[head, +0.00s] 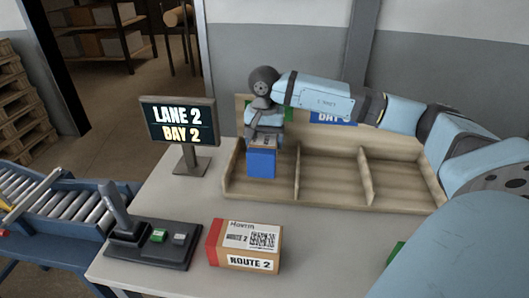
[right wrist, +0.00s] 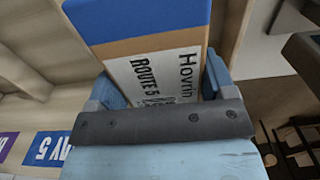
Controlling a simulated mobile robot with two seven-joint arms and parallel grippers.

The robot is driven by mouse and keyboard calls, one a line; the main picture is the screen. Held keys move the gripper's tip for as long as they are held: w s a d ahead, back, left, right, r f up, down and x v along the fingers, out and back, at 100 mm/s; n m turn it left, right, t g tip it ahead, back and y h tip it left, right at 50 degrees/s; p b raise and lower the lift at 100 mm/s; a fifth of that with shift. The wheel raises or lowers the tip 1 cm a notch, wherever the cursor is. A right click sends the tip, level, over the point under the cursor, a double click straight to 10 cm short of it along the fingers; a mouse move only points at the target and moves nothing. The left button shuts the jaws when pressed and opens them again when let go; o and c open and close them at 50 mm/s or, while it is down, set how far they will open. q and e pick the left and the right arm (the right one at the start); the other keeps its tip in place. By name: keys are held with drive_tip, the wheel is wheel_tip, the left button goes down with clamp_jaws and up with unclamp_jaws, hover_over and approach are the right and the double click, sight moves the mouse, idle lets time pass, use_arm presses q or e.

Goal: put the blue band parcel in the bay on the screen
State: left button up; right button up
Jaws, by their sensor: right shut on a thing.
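The blue band parcel (head: 261,163) is in my right gripper (head: 265,135), its blue end pointing down, in front of or over the left compartment of the wooden bay rack (head: 335,205). I cannot tell whether it touches the rack floor. In the right wrist view the parcel (right wrist: 150,50) sits between both fingers, with "Hovrin" and "ROUTE 5" on its label. The screen (head: 178,122) reads "LANE 2, BAY 2". A green sign (head: 288,112) behind the left compartment is mostly covered by my arm; a blue bay sign (head: 333,119) is partly covered. My left gripper is out of view.
A red-banded parcel (head: 245,246) marked "ROUTE 2" lies on the table (head: 330,250) at the front. A control box with a lever (head: 150,243) stands left of it. A roller conveyor (head: 60,205) is at the far left. A green thing (head: 396,252) shows partly beside my right arm.

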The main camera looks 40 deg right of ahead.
drive_tip(key=shift+f, duration=1.95)
drive_tip(key=shift+f, duration=0.1)
drive_tip(key=o, duration=1.2)
wheel_tip(320, 180, up, 12)
drive_tip(key=shift+r+p, duration=0.15)
drive_tip(key=shift+p, duration=0.15)
